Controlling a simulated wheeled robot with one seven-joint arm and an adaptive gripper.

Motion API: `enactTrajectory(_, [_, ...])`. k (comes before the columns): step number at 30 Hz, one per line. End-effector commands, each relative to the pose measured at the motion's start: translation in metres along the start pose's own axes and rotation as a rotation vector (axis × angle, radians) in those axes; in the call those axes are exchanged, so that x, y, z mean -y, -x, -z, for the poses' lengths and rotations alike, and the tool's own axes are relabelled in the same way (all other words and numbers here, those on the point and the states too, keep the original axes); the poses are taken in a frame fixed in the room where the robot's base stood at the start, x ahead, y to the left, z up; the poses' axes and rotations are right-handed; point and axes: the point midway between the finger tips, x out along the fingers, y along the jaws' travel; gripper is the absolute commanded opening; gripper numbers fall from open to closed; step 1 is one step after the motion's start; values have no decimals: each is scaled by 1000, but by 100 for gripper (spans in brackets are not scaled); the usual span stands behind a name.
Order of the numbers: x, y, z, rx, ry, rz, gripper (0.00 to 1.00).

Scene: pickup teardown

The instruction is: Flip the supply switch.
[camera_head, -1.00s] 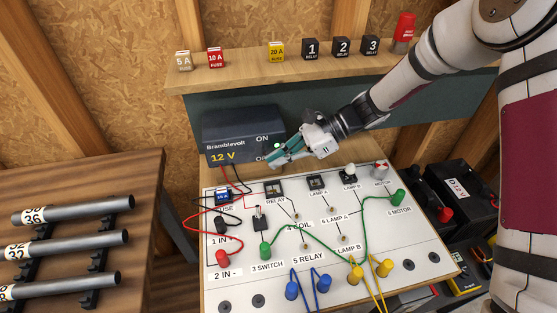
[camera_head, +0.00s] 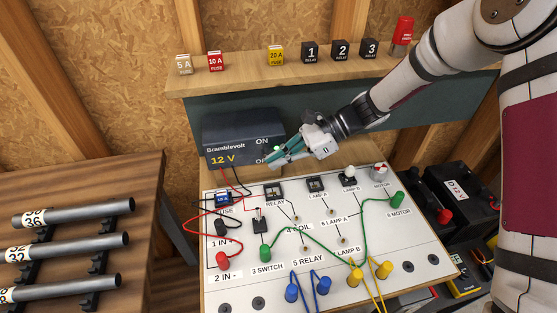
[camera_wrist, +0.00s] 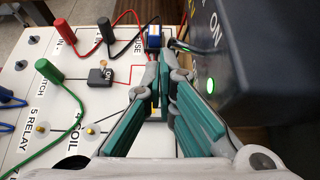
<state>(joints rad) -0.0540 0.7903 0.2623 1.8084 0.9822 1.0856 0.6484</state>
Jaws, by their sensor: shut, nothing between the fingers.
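The dark supply box (camera_head: 228,134), marked Bramblevolt and 12 V, stands behind the white board. ON and OFF labels are on its right side, the lower one partly covered by my fingers. A lit green lamp (camera_wrist: 210,86) shows on its face in the wrist view. A short grey lever-like piece (camera_wrist: 183,46) sticks out of the box near the fingertips, probably the supply switch; its position is hard to tell. My gripper (camera_head: 272,159), with teal fingers, is shut and empty in front of the box's right side. In the wrist view the fingertips (camera_wrist: 163,62) are just below that piece; contact is unclear.
The white board (camera_head: 225,285) below carries fuse, relay and lamp sockets, a small toggle switch (camera_head: 260,223), and red, green, blue and yellow leads. Fuses and relays stand on the shelf (camera_head: 245,71) above. A battery (camera_head: 464,190) sits at right.

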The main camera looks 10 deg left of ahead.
Motion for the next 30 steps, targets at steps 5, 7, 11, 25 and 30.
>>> enactTrajectory(5, [0, 5, -9, 2, 2, 1, 0])
enactTrajectory(7, [1, 6, -13, 4, 3, 1, 0])
enactTrajectory(11, [1, 7, -16, 7, 4, 0, 0])
enactTrajectory(25, [2, 81, -9, -4, -1, 6, 0])
enactTrajectory(30, [1, 109, -7, -6, -3, 5, 0])
